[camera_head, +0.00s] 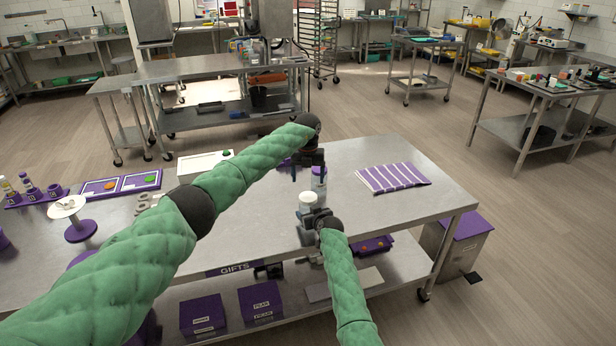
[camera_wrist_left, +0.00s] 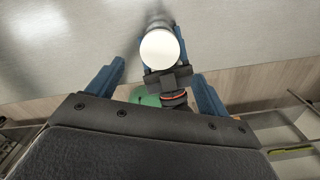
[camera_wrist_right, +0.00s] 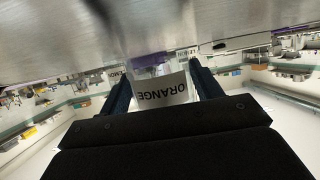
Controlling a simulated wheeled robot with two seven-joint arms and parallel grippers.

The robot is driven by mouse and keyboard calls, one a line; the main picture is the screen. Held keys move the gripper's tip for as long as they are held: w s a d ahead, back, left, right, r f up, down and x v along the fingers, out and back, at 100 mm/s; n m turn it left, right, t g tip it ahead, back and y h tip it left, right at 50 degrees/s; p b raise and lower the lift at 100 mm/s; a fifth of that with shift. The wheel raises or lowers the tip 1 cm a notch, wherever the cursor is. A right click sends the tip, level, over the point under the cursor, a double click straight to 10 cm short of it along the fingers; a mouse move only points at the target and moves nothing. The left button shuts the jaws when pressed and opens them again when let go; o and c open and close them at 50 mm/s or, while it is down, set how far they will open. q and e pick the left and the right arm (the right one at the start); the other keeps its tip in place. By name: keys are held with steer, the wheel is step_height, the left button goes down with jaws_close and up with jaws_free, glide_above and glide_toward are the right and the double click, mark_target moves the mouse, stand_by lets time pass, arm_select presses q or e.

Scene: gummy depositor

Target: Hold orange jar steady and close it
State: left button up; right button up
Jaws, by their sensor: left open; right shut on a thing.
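The orange jar (camera_head: 307,205) stands on the steel table, upright, with a white round lid (camera_wrist_left: 160,48) on top. I cannot tell how tightly the lid sits. Its label, reading ORANGE, shows upside down in the right wrist view (camera_wrist_right: 163,90). My right gripper (camera_head: 318,217) is shut around the jar's body from the front. My left gripper (camera_head: 309,165) is open and empty, pointing down, above and behind the jar in the head view. In the left wrist view, the lid lies between and beyond the open fingers (camera_wrist_left: 158,72).
Another jar with purple on it (camera_head: 319,182) stands close behind, partly hidden by my left gripper. A purple-striped cloth (camera_head: 393,177) lies to the right. The table's front right area is clear.

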mark_target(308, 196)
stand_by(0.4)
arm_select(q)
steer(key=shift+f, duration=4)
steer(key=c, duration=1)
steer(key=o, duration=1.2)
step_height(308, 196, up, 12)
